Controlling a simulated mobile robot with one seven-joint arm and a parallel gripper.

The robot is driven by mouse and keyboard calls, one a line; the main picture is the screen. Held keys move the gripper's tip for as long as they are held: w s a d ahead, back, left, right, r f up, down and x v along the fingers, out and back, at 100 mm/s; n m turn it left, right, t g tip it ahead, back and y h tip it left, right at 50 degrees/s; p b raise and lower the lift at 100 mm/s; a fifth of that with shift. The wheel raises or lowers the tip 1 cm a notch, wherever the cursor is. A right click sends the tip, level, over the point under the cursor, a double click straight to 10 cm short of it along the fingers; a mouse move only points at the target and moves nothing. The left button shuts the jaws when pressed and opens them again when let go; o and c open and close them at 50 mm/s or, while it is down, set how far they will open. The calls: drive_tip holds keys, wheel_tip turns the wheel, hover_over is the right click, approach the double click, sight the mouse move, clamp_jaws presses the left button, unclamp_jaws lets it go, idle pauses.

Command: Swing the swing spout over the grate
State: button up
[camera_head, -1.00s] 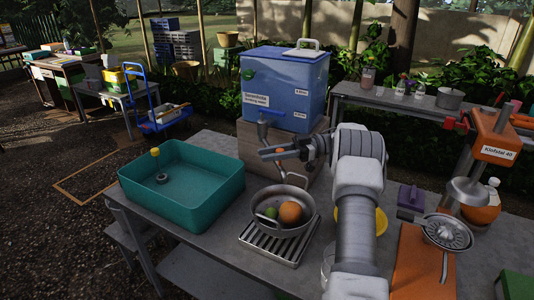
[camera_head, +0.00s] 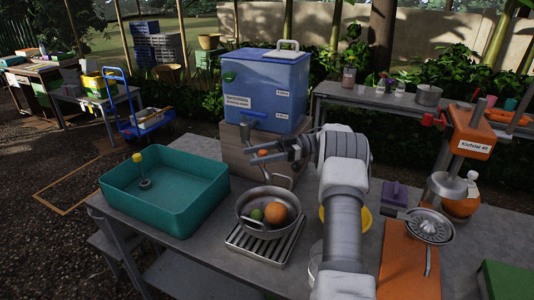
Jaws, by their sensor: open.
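The swing spout (camera_head: 245,130) is a grey pipe low on the front of the blue water tank (camera_head: 270,90), which stands on a block. Its lower end is near my gripper and partly hard to make out. My gripper (camera_head: 256,153) is open and points left, just below and right of the spout. No hold or clear contact shows. The slatted metal grate (camera_head: 250,248) lies on the table below the tank. A metal pan (camera_head: 262,222) stands on it, holding a green fruit (camera_head: 256,214) and an orange (camera_head: 275,212).
A teal basin (camera_head: 190,215) with a yellow-topped item inside stands left of the grate. An orange-based juicer (camera_head: 430,230) stands on the right, with a purple block (camera_head: 394,194) near it. A glass (camera_head: 314,262) and yellow disc are partly hidden by my arm.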

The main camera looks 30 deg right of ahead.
drive_tip(key=d, duration=0.6)
drive_tip(key=shift+s+d+p, duration=0.3)
drive_tip(key=shift+s+d, duration=0.1)
drive_tip(key=shift+s, duration=0.05)
drive_tip(key=shift+s, duration=0.1)
idle(0.4)
